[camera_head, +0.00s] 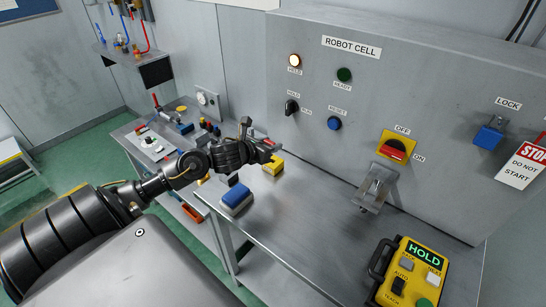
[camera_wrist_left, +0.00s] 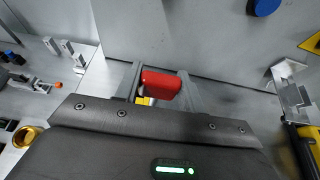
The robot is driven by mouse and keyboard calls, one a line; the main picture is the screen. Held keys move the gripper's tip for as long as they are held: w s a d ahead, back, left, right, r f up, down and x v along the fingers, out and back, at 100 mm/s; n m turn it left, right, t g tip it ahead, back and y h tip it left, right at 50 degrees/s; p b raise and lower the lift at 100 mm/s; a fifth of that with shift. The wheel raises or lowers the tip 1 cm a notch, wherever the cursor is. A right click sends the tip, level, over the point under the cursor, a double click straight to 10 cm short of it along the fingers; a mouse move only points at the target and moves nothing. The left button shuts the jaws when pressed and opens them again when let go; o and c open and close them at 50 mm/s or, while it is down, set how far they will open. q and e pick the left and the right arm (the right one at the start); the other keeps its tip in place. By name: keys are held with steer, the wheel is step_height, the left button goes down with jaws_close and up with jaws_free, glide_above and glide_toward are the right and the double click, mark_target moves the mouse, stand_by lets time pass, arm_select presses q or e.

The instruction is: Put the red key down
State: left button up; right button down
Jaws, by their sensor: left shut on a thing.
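The red key (camera_wrist_left: 161,85) shows in the left wrist view as a red block between the two grey fingers of my left gripper (camera_wrist_left: 160,92). The gripper is shut on it. In the head view my left gripper (camera_head: 268,150) hangs over the back left part of the steel bench, near the panel. A yellow piece (camera_head: 273,165) lies just below the fingertips; some yellow (camera_wrist_left: 143,101) also shows under the key in the left wrist view. I cannot tell whether the key touches the yellow piece. My right gripper is in neither view.
A blue block (camera_head: 236,198) lies on the bench (camera_head: 290,225) in front of my left gripper. A metal bracket (camera_head: 374,190) and a yellow pendant reading HOLD (camera_head: 412,272) stand to the right. The upright grey panel (camera_head: 440,130) bounds the bench behind. The bench middle is clear.

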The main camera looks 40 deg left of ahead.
arm_select(q)
steer(key=w+f, duration=0.1)
steer(key=w+a+f+b, duration=0.1)
steer(key=f, duration=0.1)
steer(key=w+f+b, duration=0.1)
steer(key=shift+a+f, duration=0.25)
steer(key=shift+f, duration=0.05)
steer(key=shift+w+a+f+b, duration=0.1)
steer(key=shift+w+f+b, duration=0.05)
steer(key=shift+w+b, duration=0.15)
steer(key=f, duration=0.1)
steer(key=f+b, duration=0.2)
steer(key=f, duration=0.1)
steer(key=shift+w+a+f, duration=0.1)
steer(key=shift+w+a, duration=0.1)
steer(key=shift+w, duration=0.15)
steer(key=shift+s, duration=0.1)
steer(key=shift+b, duration=0.35)
steer(key=o, duration=1)
steer(key=shift+c, duration=0.2)
